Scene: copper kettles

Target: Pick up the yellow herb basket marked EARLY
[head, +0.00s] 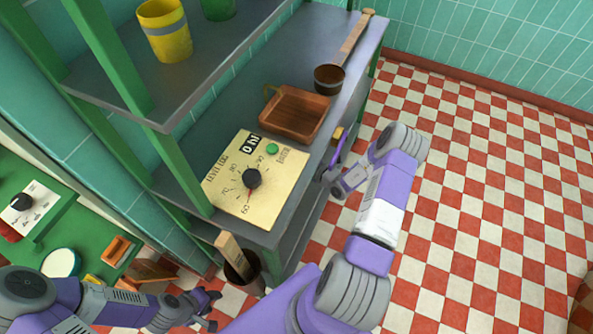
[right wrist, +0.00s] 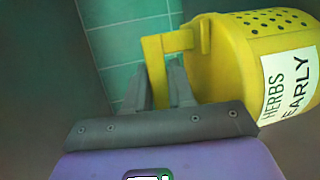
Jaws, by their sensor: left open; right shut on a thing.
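The yellow herb basket (right wrist: 225,70) fills the right side of the right wrist view. It has a perforated face and a white label reading HERBS EARLY, and it looks tipped on its side in this view. My right gripper (right wrist: 166,75) is shut on its square yellow handle, beside the basket body. In the head view my right gripper (head: 337,160) is by the right side of the grey counter. A small yellow patch shows there, but the basket body is hidden. My left gripper (head: 212,309) is open and empty at the lower left.
The grey counter (head: 245,90) carries a cream dial panel (head: 285,185), a brown tray (head: 297,113) and a copper ladle (head: 329,78). A yellow cup (head: 165,32) stands on the upper shelf. A dark bin (head: 242,272) stands below the counter.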

